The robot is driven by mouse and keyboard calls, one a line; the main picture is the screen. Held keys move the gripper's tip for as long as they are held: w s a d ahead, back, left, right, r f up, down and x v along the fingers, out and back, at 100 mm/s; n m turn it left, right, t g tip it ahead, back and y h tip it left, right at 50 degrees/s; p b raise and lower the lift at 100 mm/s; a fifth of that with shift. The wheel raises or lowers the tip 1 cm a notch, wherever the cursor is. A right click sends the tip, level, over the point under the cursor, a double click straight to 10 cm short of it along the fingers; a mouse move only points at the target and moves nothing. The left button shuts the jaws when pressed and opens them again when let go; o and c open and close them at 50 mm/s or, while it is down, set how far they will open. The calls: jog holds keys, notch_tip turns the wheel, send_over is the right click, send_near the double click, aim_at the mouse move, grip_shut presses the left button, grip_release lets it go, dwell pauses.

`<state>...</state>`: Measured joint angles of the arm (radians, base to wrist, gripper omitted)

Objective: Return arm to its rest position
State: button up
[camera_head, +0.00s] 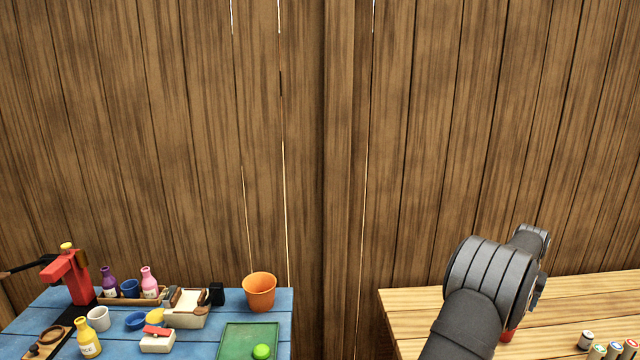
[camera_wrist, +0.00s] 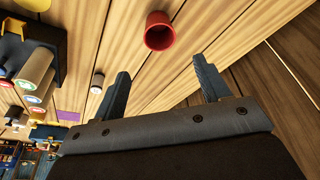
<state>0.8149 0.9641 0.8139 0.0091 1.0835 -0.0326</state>
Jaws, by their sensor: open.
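My gripper (camera_wrist: 162,88) shows in the wrist view with its two dark fingers spread apart and nothing between them. In the head view my arm rises at the right over the wooden table (camera_head: 420,312), and its links hide the fingers. A red cup (camera_wrist: 160,32) stands on the wooden surface beyond the fingertips in the wrist view, apart from them. In the head view only a small red part of it (camera_head: 507,335) shows beside my arm.
Several small capped jars (camera_head: 614,350) and a lone jar (camera_head: 586,340) stand at the right table's front. The blue table (camera_head: 200,343) at left holds an orange bucket (camera_head: 259,291), a green tray (camera_head: 235,338), bottles and cups. A gap separates the tables. A plank wall stands behind.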

jog(key=x, duration=1.2)
jog(key=shift+f, duration=0.4)
notch_tip(320, 180, up, 4)
jog(key=shift+r, duration=0.2)
jog(key=s+d+r, duration=0.3)
jog(key=s+r, duration=0.8)
jog(key=r, duration=0.2)
jog(key=w+a+n, duration=0.3)
jog(key=w+a, duration=0.7)
jog(key=a, duration=0.4)
jog(key=w+a+n+y, duration=0.1)
jog(key=w+a+n, duration=0.3)
jog(key=w+a, duration=0.7)
jog(key=a+r, duration=0.1)
jog(key=a, duration=0.3)
jog(key=shift+t+y, duration=0.3)
jog(key=shift+t, duration=0.1)
jog(key=shift+d, duration=0.1)
